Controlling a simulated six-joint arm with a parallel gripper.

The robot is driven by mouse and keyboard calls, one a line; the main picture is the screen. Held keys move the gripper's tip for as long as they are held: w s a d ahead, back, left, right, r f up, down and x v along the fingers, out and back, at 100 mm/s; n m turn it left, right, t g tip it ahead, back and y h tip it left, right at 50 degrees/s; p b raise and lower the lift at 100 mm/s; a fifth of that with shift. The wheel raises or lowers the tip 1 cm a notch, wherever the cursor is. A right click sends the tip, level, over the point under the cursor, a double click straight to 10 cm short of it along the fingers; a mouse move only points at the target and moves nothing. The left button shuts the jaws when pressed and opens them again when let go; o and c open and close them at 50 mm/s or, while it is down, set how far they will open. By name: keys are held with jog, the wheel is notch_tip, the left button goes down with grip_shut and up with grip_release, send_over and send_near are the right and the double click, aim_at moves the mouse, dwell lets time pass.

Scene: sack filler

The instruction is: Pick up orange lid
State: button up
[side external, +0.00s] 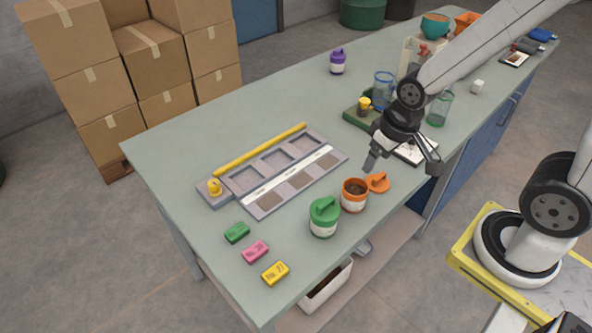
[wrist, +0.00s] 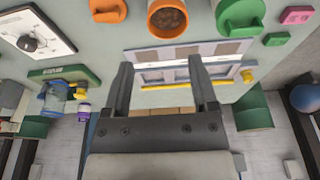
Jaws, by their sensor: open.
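The orange lid (side external: 378,182) lies on the bench top just right of the open orange jar (side external: 354,196), which holds brown contents. The lid has a raised handle on top. In the wrist view the lid (wrist: 108,9) is at the top edge, partly cut off, left of the jar (wrist: 168,18). My gripper (side external: 402,162) is open and empty, above the bench and to the upper right of the lid in the side view. In the wrist view its two fingers (wrist: 158,75) are spread apart with nothing between them.
A green-lidded jar (side external: 323,218) stands left of the orange jar. A grey compartment tray (side external: 262,208) lies further left. Green, pink and yellow blocks (side external: 256,251) lie near the front.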

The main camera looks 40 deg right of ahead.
jog(key=shift+o, duration=1.1)
jog(key=shift+d, duration=0.1)
jog(key=m+g, duration=0.2)
jog(key=m, duration=1.3)
send_near(379, 176)
jog(key=shift+w+a+f, duration=0.15)
jog(key=shift+a+f, duration=0.45)
jog(key=shift+a, duration=0.2)
jog(key=m, duration=0.1)
jog(key=d+f+m, duration=0.1)
jog(key=m, duration=0.1)
jog(key=shift+w+d+f+g, duration=0.1)
jog(key=shift+w+d+g, duration=0.1)
jog(key=shift+g, duration=0.1)
jog(key=shift+f, duration=0.15)
jog(key=shift+f, duration=1.15)
jog(key=shift+s, duration=0.1)
